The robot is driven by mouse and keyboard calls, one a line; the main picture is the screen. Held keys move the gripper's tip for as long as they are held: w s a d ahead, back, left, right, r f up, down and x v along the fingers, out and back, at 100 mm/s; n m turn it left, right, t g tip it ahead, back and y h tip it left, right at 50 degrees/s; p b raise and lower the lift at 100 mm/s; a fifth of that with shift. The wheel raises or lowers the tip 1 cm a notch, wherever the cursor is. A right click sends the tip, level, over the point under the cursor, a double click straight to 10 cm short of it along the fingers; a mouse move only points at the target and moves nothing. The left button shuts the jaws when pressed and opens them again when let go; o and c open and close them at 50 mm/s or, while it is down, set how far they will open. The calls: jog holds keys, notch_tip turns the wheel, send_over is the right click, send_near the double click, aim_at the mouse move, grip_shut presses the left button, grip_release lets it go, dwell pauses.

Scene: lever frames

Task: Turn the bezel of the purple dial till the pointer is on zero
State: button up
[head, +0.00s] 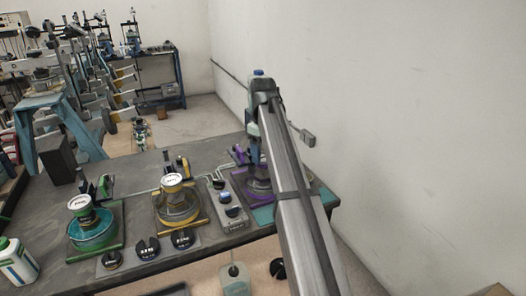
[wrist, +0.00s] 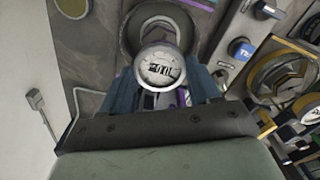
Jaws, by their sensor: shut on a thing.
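The purple dial's stand (head: 258,190) sits at the right end of the bench in the head view, partly hidden by my arm. In the wrist view a round dial with a pale face (wrist: 160,68) and dark markings lies between my gripper's blue fingers. My gripper (wrist: 166,84) is shut on its bezel. In the head view my gripper (head: 256,158) reaches down over the purple stand. The pointer is too small to read against the zero.
A yellow dial stand (head: 178,208) and a green one (head: 95,235) stand to the left. A grey control box (head: 228,205) is close beside the purple stand. Black knobs line the bench front. A white bottle (head: 15,262) stands far left. A wall (head: 400,120) rises on the right.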

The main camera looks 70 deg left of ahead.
aim_at(263, 156)
jog(key=o, duration=1.1)
jog(key=shift+c, duration=0.2)
notch_tip(263, 156, up, 14)
jog(key=shift+f, duration=0.15)
